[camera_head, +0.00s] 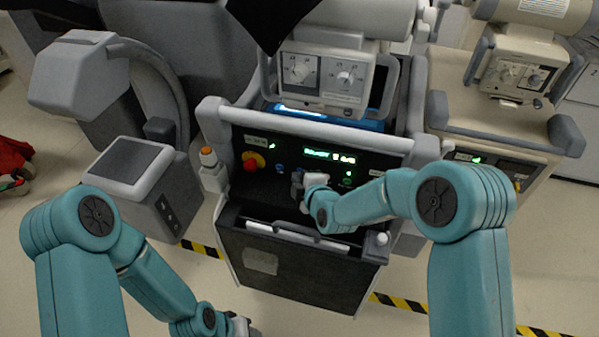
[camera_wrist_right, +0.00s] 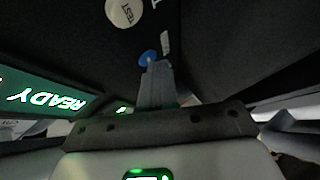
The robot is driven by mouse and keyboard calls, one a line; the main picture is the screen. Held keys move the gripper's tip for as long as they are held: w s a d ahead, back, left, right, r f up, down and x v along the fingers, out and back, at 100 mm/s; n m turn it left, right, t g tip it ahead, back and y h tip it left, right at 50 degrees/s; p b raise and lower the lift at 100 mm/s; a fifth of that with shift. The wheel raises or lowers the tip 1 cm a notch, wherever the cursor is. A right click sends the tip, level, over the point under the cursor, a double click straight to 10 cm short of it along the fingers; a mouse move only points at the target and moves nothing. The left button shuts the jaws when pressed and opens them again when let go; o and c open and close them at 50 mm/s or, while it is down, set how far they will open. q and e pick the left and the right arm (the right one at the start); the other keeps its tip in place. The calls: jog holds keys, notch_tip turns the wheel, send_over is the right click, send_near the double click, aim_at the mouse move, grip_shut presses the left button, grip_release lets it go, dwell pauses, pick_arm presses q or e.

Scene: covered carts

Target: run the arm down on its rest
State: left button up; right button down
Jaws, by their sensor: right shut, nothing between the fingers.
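The middle cart (camera_head: 300,250) has a dark front panel with a green lit display (camera_head: 328,156); "READY" reads upside down on this display (camera_wrist_right: 48,101) in the right wrist view. A red knob on yellow (camera_head: 252,161) and a small blue button (camera_head: 280,168) are left of my right gripper (camera_head: 297,183). That gripper is shut and empty, close in front of the panel. In the right wrist view its fingers (camera_wrist_right: 156,72) point towards the blue button (camera_wrist_right: 147,57); contact cannot be told. My left gripper (camera_head: 241,326) is low at the bottom edge, its fingers unclear. I cannot make out the arm's rest.
A handle bar (camera_head: 297,236) crosses the cart's front below the panel. A grey unit with two dials (camera_head: 325,75) stands above it. A similar cart (camera_head: 500,130) is at right, a grey machine (camera_head: 130,175) at left. Yellow-black tape (camera_head: 395,302) marks the floor.

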dwell(0.5)
jog(key=shift+s+a, duration=0.3)
jog(key=shift+s, duration=0.5)
jog(key=s, duration=0.1)
jog(key=s+a+b, duration=0.1)
jog(key=s, duration=0.2)
jog(key=shift+s+a, duration=0.25)
jog(key=shift+s, duration=0.15)
jog(key=shift+s, duration=0.1)
dwell(0.5)
